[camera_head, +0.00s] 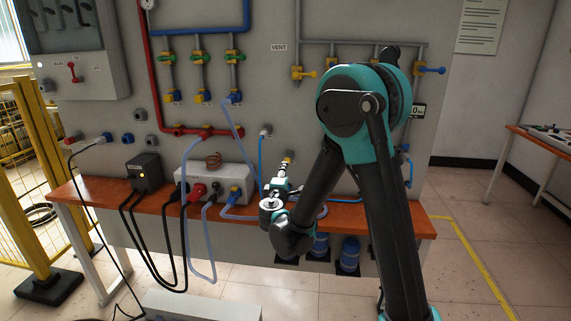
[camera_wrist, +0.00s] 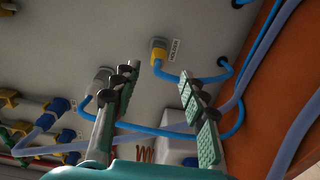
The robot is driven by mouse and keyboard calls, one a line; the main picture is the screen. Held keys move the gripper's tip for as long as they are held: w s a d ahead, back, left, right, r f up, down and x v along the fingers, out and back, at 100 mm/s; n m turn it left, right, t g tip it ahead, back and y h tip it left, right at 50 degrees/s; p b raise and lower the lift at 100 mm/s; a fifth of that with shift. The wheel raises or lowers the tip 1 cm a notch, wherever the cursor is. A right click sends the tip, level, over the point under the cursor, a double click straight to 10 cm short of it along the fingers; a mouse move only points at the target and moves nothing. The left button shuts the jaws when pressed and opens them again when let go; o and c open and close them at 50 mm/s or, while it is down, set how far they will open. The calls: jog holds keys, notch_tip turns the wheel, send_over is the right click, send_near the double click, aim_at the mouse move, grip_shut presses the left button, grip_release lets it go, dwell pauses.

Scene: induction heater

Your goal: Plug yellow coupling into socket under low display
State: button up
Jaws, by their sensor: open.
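In the wrist view a yellow coupling (camera_wrist: 158,53) with a grey end sits against the grey panel, beside a small label (camera_wrist: 174,50); a blue hose runs from it. In the head view it shows small, just above my gripper (camera_head: 284,178). The gripper (camera_wrist: 166,90) is open, its two fingers pointing at the panel on either side of the coupling's line, with nothing between the tips. A small display (camera_head: 418,110) is on the panel to the right, partly beside my arm. The socket under it is mostly hidden by my arm; a grey fitting (camera_head: 405,148) shows there.
A grey fitting (camera_wrist: 101,78) with a blue hose is partly behind the left finger in the wrist view. The orange bench (camera_head: 108,190) carries a white box (camera_head: 220,180) and a black box (camera_head: 146,171). Loose hoses hang in front of the bench.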

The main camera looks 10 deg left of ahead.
jog(key=shift+a, duration=0.2)
jog(key=shift+w+d, duration=0.2)
jog(key=shift+w, duration=4.3)
grip_shut()
jog(key=shift+s, duration=0.15)
jog(key=shift+s+a, duration=0.1)
jog(key=shift+s, duration=2.8)
